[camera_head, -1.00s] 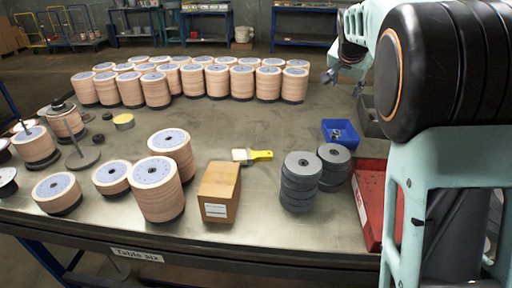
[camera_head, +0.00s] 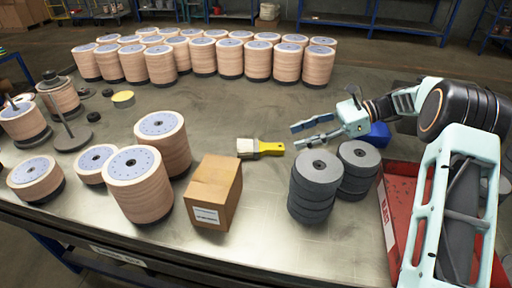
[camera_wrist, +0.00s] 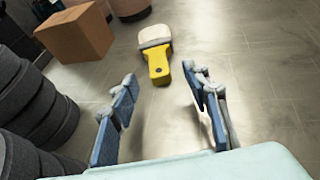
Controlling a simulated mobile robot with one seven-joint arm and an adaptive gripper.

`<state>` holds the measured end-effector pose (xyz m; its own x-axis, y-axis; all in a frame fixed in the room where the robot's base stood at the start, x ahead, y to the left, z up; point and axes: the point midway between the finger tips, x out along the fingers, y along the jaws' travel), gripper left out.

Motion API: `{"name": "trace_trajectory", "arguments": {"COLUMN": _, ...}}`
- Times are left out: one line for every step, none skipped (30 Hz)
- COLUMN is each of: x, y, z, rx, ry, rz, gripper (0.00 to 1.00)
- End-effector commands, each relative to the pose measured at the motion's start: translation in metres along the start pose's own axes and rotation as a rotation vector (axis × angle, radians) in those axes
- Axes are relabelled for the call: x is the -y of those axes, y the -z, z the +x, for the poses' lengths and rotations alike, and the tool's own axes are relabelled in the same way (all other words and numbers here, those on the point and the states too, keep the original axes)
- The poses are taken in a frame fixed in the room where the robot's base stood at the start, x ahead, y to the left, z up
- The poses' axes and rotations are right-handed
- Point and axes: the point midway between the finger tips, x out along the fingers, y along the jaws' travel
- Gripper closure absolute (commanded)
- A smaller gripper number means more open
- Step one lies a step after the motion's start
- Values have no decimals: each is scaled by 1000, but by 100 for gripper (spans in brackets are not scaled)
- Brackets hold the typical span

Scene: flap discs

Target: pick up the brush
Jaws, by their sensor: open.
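The brush (camera_head: 261,148) lies flat on the table, with its pale bristles to the left and its yellow handle pointing right. In the wrist view the brush (camera_wrist: 158,66) lies ahead of my gripper, with the handle end toward me. My gripper (camera_head: 302,135) is open and empty, just to the right of the handle end and apart from it. In the wrist view the two blue fingers of my gripper (camera_wrist: 160,120) stand wide apart, with bare table between them.
A cardboard box (camera_head: 214,192) stands left of the brush. Stacks of grey discs (camera_head: 316,186) stand just in front of my gripper. A blue bin (camera_head: 379,135) and a red tray (camera_head: 398,200) are at the right. Tan disc stacks (camera_head: 145,185) fill the left and back.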

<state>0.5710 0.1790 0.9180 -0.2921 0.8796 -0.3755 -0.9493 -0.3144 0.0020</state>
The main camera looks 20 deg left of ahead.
Motion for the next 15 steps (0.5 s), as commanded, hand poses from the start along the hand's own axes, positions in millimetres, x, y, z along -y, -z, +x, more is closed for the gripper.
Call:
{"name": "trace_trajectory", "arguments": {"x": -1, "y": 0, "z": 11, "rx": -1, "ry": -5, "rz": -1, "gripper": 56}}
{"name": "trace_trajectory", "arguments": {"x": -1, "y": 0, "z": 16, "rx": -2, "ry": -4, "rz": -1, "gripper": 56}}
{"name": "trace_trajectory", "arguments": {"x": -1, "y": 0, "z": 22, "rx": -3, "ry": -3, "rz": -1, "gripper": 56}}
{"name": "trace_trajectory", "arguments": {"x": -1, "y": 0, "z": 27, "rx": -3, "ry": -3, "rz": -1, "gripper": 56}}
{"name": "trace_trajectory", "arguments": {"x": -1, "y": 0, "z": 30, "rx": -3, "ry": -3, "rz": -1, "gripper": 56}}
{"name": "trace_trajectory", "arguments": {"x": -1, "y": 0, "z": 34, "rx": -3, "ry": -2, "rz": -1, "gripper": 56}}
{"name": "trace_trajectory", "arguments": {"x": -1, "y": 0, "z": 37, "rx": -4, "ry": -1, "rz": -1, "gripper": 56}}
{"name": "trace_trajectory", "arguments": {"x": -1, "y": 1, "z": 39, "rx": -4, "ry": -1, "rz": -1, "gripper": 56}}
{"name": "trace_trajectory", "arguments": {"x": -1, "y": 0, "z": 41, "rx": -5, "ry": -1, "rz": -1, "gripper": 56}}
{"name": "trace_trajectory", "arguments": {"x": -1, "y": 0, "z": 42, "rx": -5, "ry": -1, "rz": -2, "gripper": 56}}
{"name": "trace_trajectory", "arguments": {"x": -1, "y": 0, "z": 44, "rx": -5, "ry": -1, "rz": -2, "gripper": 56}}
{"name": "trace_trajectory", "arguments": {"x": -1, "y": 0, "z": 46, "rx": -5, "ry": -2, "rz": -2, "gripper": 56}}
{"name": "trace_trajectory", "arguments": {"x": -1, "y": 0, "z": 49, "rx": -6, "ry": -2, "rz": -2, "gripper": 56}}
{"name": "trace_trajectory", "arguments": {"x": -2, "y": 0, "z": 52, "rx": -6, "ry": -3, "rz": -2, "gripper": 56}}
{"name": "trace_trajectory", "arguments": {"x": -2, "y": 0, "z": 57, "rx": -6, "ry": -3, "rz": -2, "gripper": 56}}
